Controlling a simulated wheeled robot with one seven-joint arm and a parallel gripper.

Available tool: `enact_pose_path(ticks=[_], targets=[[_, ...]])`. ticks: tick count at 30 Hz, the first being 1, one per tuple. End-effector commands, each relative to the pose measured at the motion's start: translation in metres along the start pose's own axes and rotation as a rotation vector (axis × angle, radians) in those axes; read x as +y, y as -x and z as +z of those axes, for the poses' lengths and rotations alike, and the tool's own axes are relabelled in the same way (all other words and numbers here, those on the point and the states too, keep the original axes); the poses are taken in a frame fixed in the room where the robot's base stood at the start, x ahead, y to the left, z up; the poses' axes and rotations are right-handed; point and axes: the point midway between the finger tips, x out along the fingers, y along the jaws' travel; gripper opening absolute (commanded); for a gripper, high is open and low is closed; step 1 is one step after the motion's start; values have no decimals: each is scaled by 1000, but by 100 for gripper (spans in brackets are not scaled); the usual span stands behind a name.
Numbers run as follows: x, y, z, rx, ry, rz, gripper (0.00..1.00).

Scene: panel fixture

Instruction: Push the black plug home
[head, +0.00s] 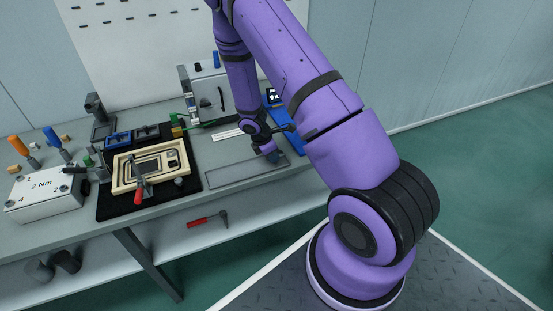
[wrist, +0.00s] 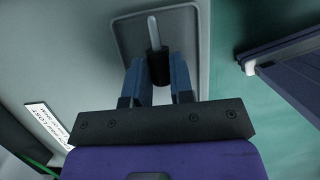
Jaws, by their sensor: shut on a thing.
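My gripper (head: 272,155) points down over the right part of the bench, near a grey framed tray (head: 232,178). In the wrist view its two blue fingers (wrist: 157,82) are shut on a black cylindrical piece (wrist: 158,68) with a pale rod sticking out of its far end. I cannot tell whether this piece is the black plug. A short black cylinder (head: 198,67) stands on top of the grey box fixture (head: 208,92) at the back, beside a blue one (head: 216,60). How far either is seated is too small to tell.
On the bench, a black mat (head: 190,184) carries a tan frame (head: 150,165) and a red-handled clamp (head: 138,193). A white box marked 2 Nm (head: 45,197) stands at the left. A blue stand (head: 287,132) is close to my gripper's right. A red-handled tool (head: 207,219) lies on the lower shelf.

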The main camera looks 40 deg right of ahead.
Motion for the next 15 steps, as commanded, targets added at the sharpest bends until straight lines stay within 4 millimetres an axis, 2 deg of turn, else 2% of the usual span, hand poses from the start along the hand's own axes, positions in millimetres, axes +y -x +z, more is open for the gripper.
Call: enact_pose_path(ticks=[15], targets=[[0, 34, 13, 1, -2, 1, 0]])
